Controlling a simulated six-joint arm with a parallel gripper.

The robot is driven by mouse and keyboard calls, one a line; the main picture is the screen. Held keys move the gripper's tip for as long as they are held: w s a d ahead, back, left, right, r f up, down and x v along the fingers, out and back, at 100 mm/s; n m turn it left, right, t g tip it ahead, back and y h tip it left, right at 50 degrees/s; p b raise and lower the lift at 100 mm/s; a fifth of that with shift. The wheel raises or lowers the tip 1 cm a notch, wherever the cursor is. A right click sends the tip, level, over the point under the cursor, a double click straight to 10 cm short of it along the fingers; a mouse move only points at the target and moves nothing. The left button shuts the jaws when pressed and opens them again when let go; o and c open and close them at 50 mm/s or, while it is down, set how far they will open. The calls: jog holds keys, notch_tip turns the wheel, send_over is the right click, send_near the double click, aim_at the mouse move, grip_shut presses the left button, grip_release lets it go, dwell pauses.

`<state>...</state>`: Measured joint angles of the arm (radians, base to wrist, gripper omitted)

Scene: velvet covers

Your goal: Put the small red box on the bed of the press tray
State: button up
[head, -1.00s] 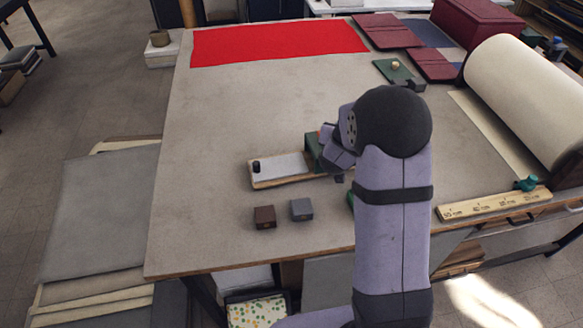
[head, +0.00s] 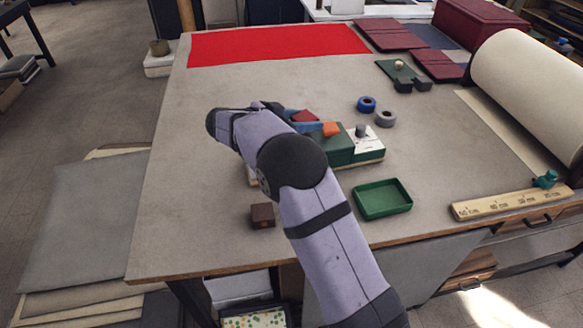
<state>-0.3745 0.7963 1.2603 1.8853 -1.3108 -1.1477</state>
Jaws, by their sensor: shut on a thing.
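The small red box (head: 306,116) shows just beyond my wrist, at the tip of my gripper (head: 287,114). My gripper is shut on it, though the fingers are mostly hidden. The box appears above the press tray (head: 252,177), close behind a blue bar with an orange end; I cannot tell its exact height. My arm covers most of the tray's left part, so its pale bed is hidden there. The tray's green block (head: 341,152) shows right of my arm, with a white top and a grey knob farther right.
A brown block (head: 262,215) stands near the front edge. An empty green dish (head: 383,198) is right of my arm. Blue and grey rings (head: 385,119) lie behind the press. A ruler (head: 512,203) and a large roll (head: 528,92) are at right.

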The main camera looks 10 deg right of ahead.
jog(key=a, duration=0.1)
jog(key=a+f, duration=0.1)
jog(key=a, duration=0.1)
jog(key=shift+a, duration=0.2)
jog(key=shift+f+p, duration=0.85)
jog(key=shift+f, duration=4.1)
jog(key=shift+f, duration=0.1)
jog(key=shift+f, duration=0.1)
jog(key=o, duration=1)
jog(key=shift+o, duration=0.2)
